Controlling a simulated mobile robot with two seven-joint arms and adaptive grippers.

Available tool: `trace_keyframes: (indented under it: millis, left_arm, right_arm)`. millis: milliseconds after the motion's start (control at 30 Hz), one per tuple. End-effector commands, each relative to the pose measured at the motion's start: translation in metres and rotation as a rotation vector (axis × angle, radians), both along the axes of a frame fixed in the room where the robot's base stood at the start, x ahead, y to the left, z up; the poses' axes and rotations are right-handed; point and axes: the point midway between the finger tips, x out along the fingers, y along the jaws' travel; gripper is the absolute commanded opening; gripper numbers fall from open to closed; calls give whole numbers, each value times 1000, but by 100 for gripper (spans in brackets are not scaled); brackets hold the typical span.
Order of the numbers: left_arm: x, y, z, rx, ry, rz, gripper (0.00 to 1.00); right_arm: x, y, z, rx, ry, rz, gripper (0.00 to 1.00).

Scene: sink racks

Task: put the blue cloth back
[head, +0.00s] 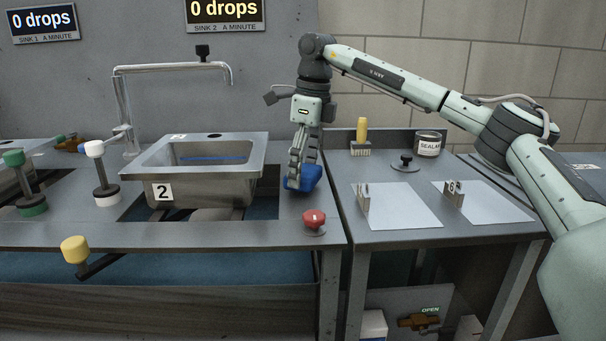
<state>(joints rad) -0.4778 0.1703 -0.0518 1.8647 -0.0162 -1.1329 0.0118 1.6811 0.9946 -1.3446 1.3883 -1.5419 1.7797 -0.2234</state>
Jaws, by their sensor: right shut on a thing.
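The blue cloth (306,178) is a bunched blue lump at the right end of the sink counter, to the right of the sink marked 2 (205,187). My right gripper (297,180) points down and is shut on the cloth. Its fingers hide part of the cloth. The cloth is at or very close to the counter top; I cannot tell whether it touches. My left gripper is not in view.
A red knob (314,220) stands just in front of the cloth. The side table (400,177) holds a brush (361,140), a sealant can (428,144), a black-knobbed plug (405,163) and two white sheets with clips. A faucet (130,110) rises behind the sink.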

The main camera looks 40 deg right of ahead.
Motion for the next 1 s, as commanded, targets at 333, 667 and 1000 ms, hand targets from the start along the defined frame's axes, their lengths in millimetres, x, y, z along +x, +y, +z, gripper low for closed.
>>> trace_keyframes:
  millis: [333, 667, 1000]
  left_arm:
    - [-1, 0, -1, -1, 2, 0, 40]
    - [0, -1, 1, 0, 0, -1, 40]
    - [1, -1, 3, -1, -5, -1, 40]
  right_arm:
    - [0, 0, -12, 1, -2, 0, 54]
    - [0, 0, -15, 1, -1, 0, 96]
    - [0, 0, -14, 1, -1, 0, 97]
